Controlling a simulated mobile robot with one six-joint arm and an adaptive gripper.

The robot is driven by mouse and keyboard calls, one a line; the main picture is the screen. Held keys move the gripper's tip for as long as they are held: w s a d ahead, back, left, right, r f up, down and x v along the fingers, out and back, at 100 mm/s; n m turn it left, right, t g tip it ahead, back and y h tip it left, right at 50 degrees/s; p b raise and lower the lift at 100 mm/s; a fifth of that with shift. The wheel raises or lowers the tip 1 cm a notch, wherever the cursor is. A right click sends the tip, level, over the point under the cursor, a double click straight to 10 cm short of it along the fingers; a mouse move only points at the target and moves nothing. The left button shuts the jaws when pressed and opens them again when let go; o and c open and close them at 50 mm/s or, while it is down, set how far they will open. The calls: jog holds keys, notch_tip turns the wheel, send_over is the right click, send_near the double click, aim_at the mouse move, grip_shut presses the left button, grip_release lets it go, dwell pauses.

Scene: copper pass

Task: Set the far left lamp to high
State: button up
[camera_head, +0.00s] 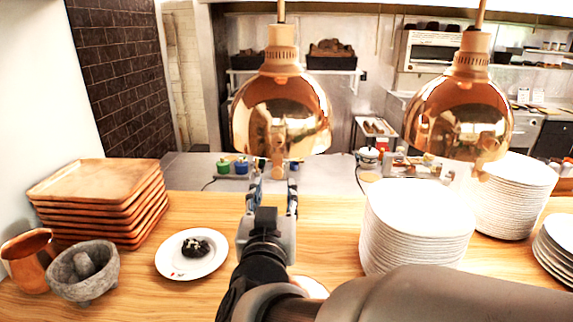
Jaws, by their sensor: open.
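Two copper dome lamps hang over the counter. The left lamp (280,112) is on the left side of the pair and hangs from a thin rod. A small copper-coloured knob (277,166) shows below its dome. My gripper (273,178) points away from me just under this lamp. Its fingers are apart, one on each side of the knob in the picture. I cannot tell whether they touch it or how they compare in depth. The lamp's setting cannot be read. The right lamp (460,115) hangs well to the right.
White plate stacks (415,235) stand right of my arm. A plate with dark food (192,254), wooden trays (100,200), a stone mortar (84,270) and a copper jug (28,262) are left. Small pots (223,166) stand behind.

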aim_at(277, 175)
jog(key=w+b, duration=0.1)
jog(key=w, duration=0.7)
jog(key=shift+w+d, duration=0.15)
jog(key=shift+w, duration=0.2)
jog(key=shift+c, duration=0.6)
grip_shut()
